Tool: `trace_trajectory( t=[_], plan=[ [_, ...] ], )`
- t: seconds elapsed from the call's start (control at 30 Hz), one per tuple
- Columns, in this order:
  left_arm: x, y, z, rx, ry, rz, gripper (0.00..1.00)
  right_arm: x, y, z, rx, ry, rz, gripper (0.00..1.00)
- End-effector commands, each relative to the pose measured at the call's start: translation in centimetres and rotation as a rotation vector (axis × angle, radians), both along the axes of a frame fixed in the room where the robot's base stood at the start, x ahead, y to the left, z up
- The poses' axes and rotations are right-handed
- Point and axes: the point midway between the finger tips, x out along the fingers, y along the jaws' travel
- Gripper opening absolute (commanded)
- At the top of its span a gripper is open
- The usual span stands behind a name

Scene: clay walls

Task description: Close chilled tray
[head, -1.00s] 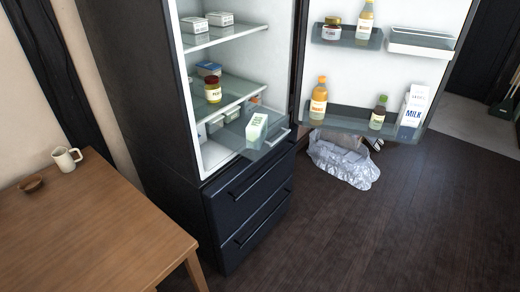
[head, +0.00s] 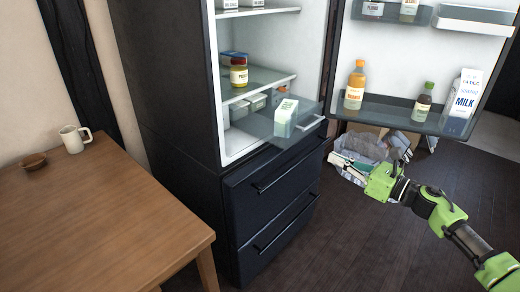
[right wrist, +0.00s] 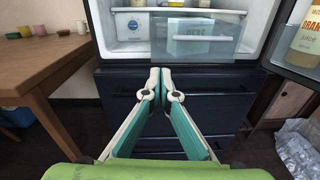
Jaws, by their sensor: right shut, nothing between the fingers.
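The chilled tray (head: 262,128) is a clear drawer at the bottom of the open fridge, pulled out past the shelf front. A white and green carton (head: 285,117) stands in it. In the right wrist view the tray's clear front (right wrist: 235,50) is beyond and above my fingers, with the carton (right wrist: 190,38) blurred behind it. My right gripper (head: 335,158) is right of and below the tray, apart from it. In the right wrist view its fingertips (right wrist: 160,74) are together and empty, in front of the dark lower drawers. My left gripper is not in view.
The fridge door (head: 400,60) stands open on the right, with bottles and a milk carton (head: 465,100) in its racks. Two dark drawers (head: 275,180) lie below the tray. A wooden table (head: 100,215) is at left. A bagged heap (head: 350,150) lies on the floor.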

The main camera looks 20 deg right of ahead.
Motion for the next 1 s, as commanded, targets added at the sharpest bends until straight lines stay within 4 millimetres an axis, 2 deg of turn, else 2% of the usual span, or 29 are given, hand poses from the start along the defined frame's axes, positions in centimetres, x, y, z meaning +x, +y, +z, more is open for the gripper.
trace_trajectory(
  t=[0.1, 0.27, 0.53, 1.0],
  plan=[
    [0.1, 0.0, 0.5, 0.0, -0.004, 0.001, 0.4, 0.2, 0.9, 0.9, -0.061, -0.028, 0.031, 0.0],
    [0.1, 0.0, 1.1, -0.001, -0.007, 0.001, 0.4, 1.5, 1.4, 1.1, -0.063, -0.031, 0.032, 0.0],
    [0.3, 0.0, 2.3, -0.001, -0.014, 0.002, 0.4, 5.1, 2.8, 1.2, -0.06, -0.032, 0.028, 0.0],
    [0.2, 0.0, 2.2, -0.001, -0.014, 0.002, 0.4, 10.8, 5.1, 1.1, -0.056, -0.03, 0.027, 0.0]
  ],
)
